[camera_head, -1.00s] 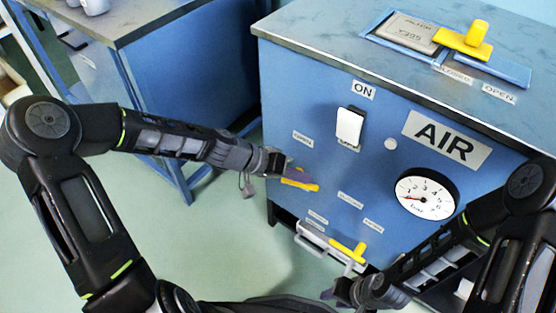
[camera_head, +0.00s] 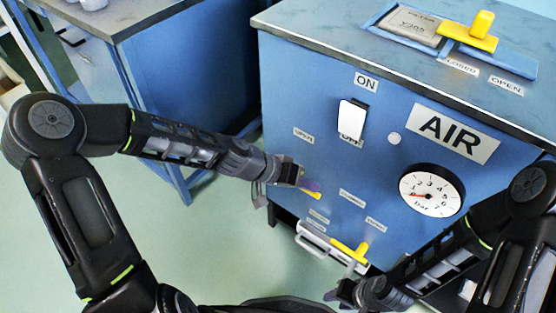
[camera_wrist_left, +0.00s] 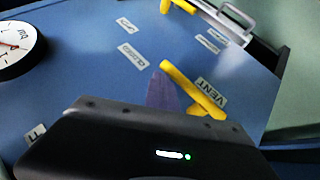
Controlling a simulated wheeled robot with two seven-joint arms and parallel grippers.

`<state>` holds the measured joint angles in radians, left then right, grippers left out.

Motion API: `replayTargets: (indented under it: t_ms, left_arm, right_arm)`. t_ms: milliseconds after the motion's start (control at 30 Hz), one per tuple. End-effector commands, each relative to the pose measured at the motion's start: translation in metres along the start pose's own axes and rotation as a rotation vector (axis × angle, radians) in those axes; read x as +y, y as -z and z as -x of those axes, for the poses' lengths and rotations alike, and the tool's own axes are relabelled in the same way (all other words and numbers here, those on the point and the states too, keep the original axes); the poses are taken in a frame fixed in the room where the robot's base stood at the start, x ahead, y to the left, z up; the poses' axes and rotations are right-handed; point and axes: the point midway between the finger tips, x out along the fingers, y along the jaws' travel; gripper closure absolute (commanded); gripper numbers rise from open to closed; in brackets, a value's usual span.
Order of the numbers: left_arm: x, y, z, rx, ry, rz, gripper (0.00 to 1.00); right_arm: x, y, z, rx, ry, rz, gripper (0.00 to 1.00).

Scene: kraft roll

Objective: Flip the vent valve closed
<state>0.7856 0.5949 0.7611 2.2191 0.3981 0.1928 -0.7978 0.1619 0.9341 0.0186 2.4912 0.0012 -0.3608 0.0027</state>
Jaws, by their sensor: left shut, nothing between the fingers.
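The vent valve's yellow lever (camera_head: 315,194) is on the front of the blue cabinet, mostly hidden behind my left gripper in the head view. In the left wrist view the lever (camera_wrist_left: 190,88) crosses beside a VENT label (camera_wrist_left: 212,93), and a CLOSED label (camera_wrist_left: 132,54) sits beyond its tip. My left gripper (camera_head: 308,188) is shut and empty. Its purple finger (camera_wrist_left: 162,92) lies right beside the lever in the wrist view; I cannot tell whether they touch. My right gripper (camera_head: 345,292) is low, near the cabinet's bottom; its jaws are unclear.
The cabinet (camera_head: 290,90) also carries a white ON/OFF switch (camera_head: 351,120), a pressure gauge (camera_head: 431,190), a lower yellow valve (camera_head: 350,252) beside a metal handle (camera_head: 318,244), and a yellow handle (camera_head: 468,36) on top. A second blue bench (camera_head: 185,75) stands at the left.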

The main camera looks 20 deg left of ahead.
Motion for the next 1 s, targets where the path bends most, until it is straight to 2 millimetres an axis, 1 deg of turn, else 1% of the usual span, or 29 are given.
replayTargets:
  t_ms: [233, 367, 467, 567, 700, 767, 1000]
  left_arm:
    - [0.001, -0.003, -0.001, -0.005, -0.004, 0.001, 1.00]
    - [0.003, 0.000, 0.000, -0.005, -0.005, 0.000, 1.00]
    - [0.008, 0.006, 0.004, -0.004, -0.005, -0.002, 1.00]
    - [0.016, 0.018, 0.011, -0.003, -0.003, -0.003, 1.00]
    - [0.030, 0.037, 0.024, -0.001, -0.001, -0.005, 1.00]
    - [0.033, 0.032, 0.035, 0.001, 0.001, -0.002, 1.00]
    - [0.058, 0.028, 0.080, 0.002, 0.003, 0.001, 1.00]
  right_arm:
    - [0.000, 0.000, 0.000, 0.000, 0.000, 0.000, 0.63]
    - [-0.001, -0.001, 0.002, -0.001, 0.001, 0.001, 0.63]
    - [-0.004, -0.002, 0.007, -0.004, 0.002, 0.002, 0.63]
    - [-0.009, -0.004, 0.017, -0.010, 0.005, 0.006, 0.63]
    - [-0.019, -0.009, 0.032, -0.021, 0.010, 0.012, 0.63]
    - [-0.018, -0.008, 0.032, -0.020, 0.010, 0.012, 0.63]
    - [-0.024, -0.007, 0.048, -0.019, 0.009, 0.013, 0.63]
